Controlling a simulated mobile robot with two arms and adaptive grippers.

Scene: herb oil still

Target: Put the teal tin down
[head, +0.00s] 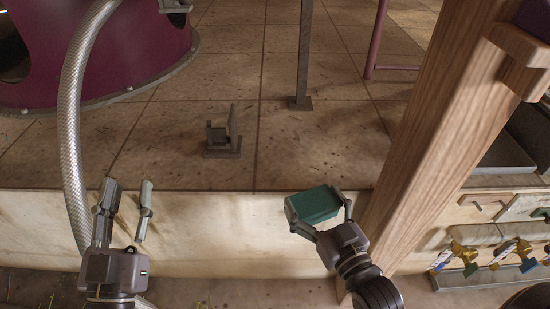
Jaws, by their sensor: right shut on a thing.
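The teal tin (314,205) is a small dark green-teal box in the head view, right of centre. My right gripper (318,212) is shut on it, with a finger at each side. The tin is held tilted in front of the pale ledge face; the gap between it and the surfaces behind cannot be judged. My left gripper (126,196) is open and empty at the lower left, its two fingers apart and pointing up.
A wooden post (445,120) rises just right of my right gripper. A braided metal hose (72,130) hangs beside my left gripper. A small grey bracket (222,138) and a thin post (303,60) stand on the tiled surface (330,140). Coloured valves (463,255) sit at the lower right.

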